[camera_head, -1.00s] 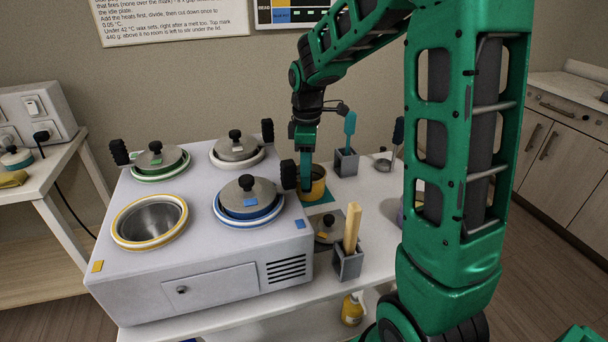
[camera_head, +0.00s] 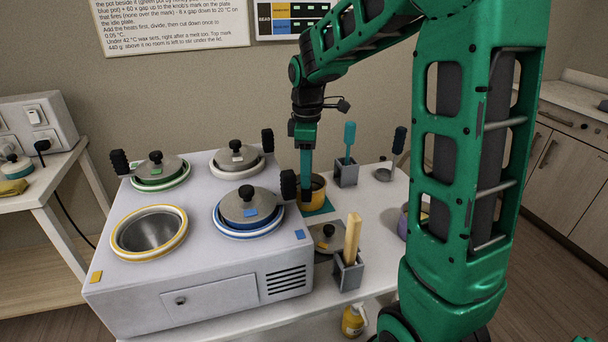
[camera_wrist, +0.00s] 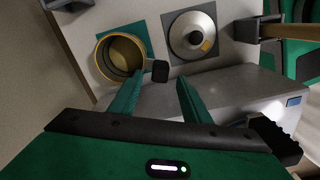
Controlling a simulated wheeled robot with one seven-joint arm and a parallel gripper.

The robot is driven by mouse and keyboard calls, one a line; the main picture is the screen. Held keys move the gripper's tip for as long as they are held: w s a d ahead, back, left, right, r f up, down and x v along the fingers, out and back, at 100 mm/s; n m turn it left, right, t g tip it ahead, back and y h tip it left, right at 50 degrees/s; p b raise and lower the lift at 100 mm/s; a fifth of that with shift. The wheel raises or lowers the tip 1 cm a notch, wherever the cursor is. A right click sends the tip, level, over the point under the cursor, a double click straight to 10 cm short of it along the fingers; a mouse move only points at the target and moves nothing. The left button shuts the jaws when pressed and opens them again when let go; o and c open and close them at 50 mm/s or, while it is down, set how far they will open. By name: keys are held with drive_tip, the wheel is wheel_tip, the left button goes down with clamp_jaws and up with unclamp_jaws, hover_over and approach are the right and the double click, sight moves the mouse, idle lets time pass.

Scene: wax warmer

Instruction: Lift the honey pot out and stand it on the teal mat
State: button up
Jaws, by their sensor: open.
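The honey pot (camera_head: 318,190), a yellow-ochre pot without a lid, stands upright on the teal mat (camera_head: 322,210) to the right of the warmer. In the wrist view the pot (camera_wrist: 104,68) is seen from above, with the teal mat (camera_wrist: 139,34) showing beside it. My gripper (camera_head: 306,198) points down at the pot's near left side. In the wrist view my gripper (camera_wrist: 160,78) is open, with the pot's dark handle (camera_wrist: 160,71) between the fingertips. The left finger looks close to the pot's wall; I cannot tell whether they touch. The yellow-ringed well (camera_head: 150,232) is empty.
Three lidded pots, such as the blue-ringed one (camera_head: 248,208), sit in the warmer (camera_head: 200,262). A loose lid (camera_wrist: 192,36) lies on a grey mat beside the teal one. A holder (camera_head: 348,273) with a wooden stick and another holder (camera_head: 346,170) with a teal spatula stand close by.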

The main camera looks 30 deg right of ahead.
drive_tip(key=shift+r, duration=1.65)
drive_tip(key=shift+r, duration=0.1)
wheel_tip(320, 180, up, 11)
drive_tip(key=shift+f, duration=0.2)
drive_tip(key=s+d+f+m, duration=0.2)
drive_tip(key=s+f+m, duration=0.2)
drive_tip(key=s, duration=0.6)
drive_tip(key=s+d+f+m, duration=0.1)
drive_tip(key=s+f+m, duration=0.4)
drive_tip(key=s+m, duration=0.2)
drive_tip(key=s+d+f+m, duration=0.2)
drive_tip(key=s+f+m, duration=0.3)
drive_tip(key=s, duration=0.7)
drive_tip(key=shift+s+d+f+m, duration=0.2)
drive_tip(key=shift+s+d+m, duration=0.15)
drive_tip(key=shift+m, duration=0.45)
